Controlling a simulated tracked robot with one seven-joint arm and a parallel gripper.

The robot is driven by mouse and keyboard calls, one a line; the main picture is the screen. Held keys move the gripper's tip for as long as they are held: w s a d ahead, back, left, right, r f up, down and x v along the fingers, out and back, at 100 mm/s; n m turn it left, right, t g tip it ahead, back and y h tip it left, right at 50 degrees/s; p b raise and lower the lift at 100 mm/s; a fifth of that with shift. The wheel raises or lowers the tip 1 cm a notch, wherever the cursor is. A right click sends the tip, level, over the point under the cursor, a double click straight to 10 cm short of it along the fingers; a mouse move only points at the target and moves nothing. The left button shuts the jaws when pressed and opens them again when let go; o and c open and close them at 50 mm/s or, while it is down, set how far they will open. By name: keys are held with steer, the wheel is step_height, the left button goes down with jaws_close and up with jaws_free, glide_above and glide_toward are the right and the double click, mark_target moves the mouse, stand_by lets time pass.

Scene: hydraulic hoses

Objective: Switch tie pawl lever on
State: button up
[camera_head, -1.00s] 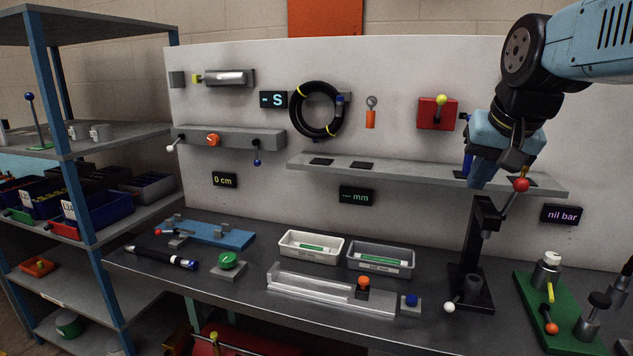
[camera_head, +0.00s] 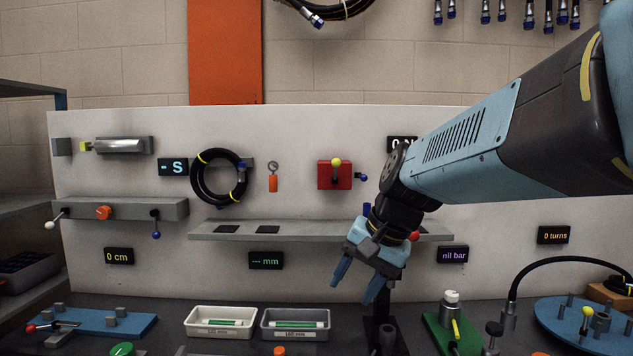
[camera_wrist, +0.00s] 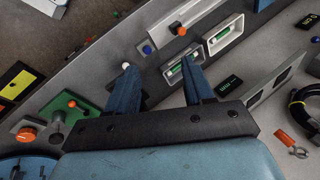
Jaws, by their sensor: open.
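No lever in view carries a readable name, so I cannot tell which one is the tie pawl lever. In the head view, a white-ball lever (camera_head: 50,224) and a blue-ball lever (camera_head: 156,234) hang from a grey wall box. A yellow-ball lever (camera_head: 336,163) stands on a red box (camera_head: 327,177). A red-ball lever (camera_head: 32,328) sits on the blue plate at the lower left. Another red ball (camera_head: 415,236) shows partly behind my arm. My gripper (camera_head: 358,282) is open and empty, pointing down in front of the board, below the narrow shelf. Its fingers also show in the wrist view (camera_wrist: 158,66).
Two trays (camera_head: 220,335) (camera_head: 296,335) stand on the bench left of my gripper. A black stand (camera_head: 378,328) rises close behind it. A green base (camera_head: 440,335) and a blue round plate (camera_head: 585,325) are at the right. The narrow shelf (camera_head: 310,229) juts from the board.

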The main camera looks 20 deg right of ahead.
steer(key=w+d+r+m+y, duration=0.2)
steer(key=w+r+m+y, duration=0.1)
steer(key=w+m, duration=0.35)
steer(key=m+t+y, duration=0.4)
steer(key=m+t, duration=0.7)
steer(key=m, duration=0.3)
glide_toward(361, 177)
steer(key=shift+n, duration=0.25)
steer(key=x, duration=0.5)
steer(key=d+x, duration=0.1)
steer(key=x, duration=0.2)
steer(key=shift+w+f, duration=0.15)
steer(key=shift+w, duration=0.25)
steer(key=shift+c, duration=0.5)
jaws_close()
steer(key=shift+a, duration=0.15)
